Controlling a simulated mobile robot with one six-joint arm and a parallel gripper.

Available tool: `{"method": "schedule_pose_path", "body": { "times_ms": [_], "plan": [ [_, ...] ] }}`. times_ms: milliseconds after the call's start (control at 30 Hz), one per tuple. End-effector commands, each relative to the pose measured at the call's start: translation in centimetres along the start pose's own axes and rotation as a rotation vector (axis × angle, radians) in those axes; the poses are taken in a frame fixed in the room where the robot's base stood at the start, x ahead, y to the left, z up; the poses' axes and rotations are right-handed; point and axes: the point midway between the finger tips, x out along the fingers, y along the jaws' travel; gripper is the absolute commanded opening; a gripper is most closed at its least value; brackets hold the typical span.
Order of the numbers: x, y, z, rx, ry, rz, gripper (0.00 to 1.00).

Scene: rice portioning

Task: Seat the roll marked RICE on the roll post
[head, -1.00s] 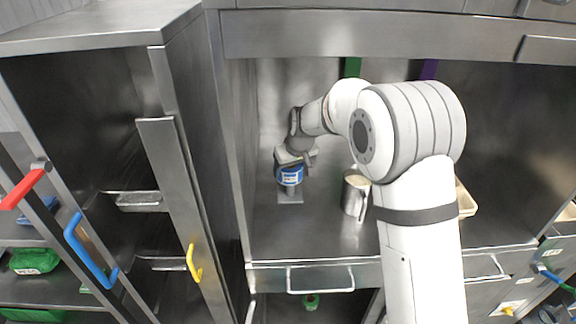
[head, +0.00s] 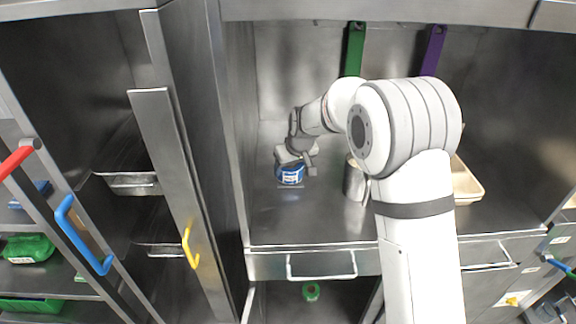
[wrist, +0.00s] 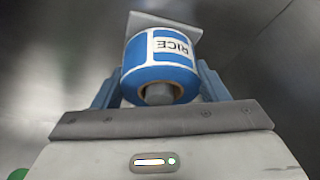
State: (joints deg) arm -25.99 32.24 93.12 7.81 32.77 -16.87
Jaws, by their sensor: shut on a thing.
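The blue roll with a white label reading RICE (wrist: 172,46) is between the two fingers of my gripper (wrist: 157,84), which is shut on it. In the head view the roll (head: 291,174) sits low, just above or on the post's square base plate (head: 291,187), with my gripper (head: 296,156) over it. In the wrist view the grey end of the roll post (wrist: 158,93) shows inside the roll's core, so the roll is around the post. The post's plate (wrist: 165,20) shows beyond the roll. I cannot tell whether the roll touches it.
A metal cup (head: 355,180) stands to the right of the roll, and a cream tray (head: 466,184) is farther right. A steel side wall (head: 236,150) is close on the left. Green (head: 354,48) and purple (head: 433,48) strips hang at the back.

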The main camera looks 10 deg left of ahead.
Motion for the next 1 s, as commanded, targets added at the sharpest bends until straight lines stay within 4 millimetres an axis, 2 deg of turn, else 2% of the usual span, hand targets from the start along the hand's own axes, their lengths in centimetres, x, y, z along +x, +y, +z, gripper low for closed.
{"method": "schedule_pose_path", "body": {
  "times_ms": [400, 433, 500, 733, 1000],
  "plan": [
    [0.39, 0.06, 0.15, 0.001, 0.001, 0.001, 0.41],
    [0.38, 0.06, 0.15, 0.001, 0.001, 0.001, 0.69],
    [0.38, 0.07, 0.15, 0.001, 0.001, 0.001, 0.74],
    [0.39, 0.09, 0.17, 0.001, 0.001, 0.001, 0.92],
    [0.12, 0.11, 0.18, 0.001, 0.001, 0.001, 0.92]
  ]
}}
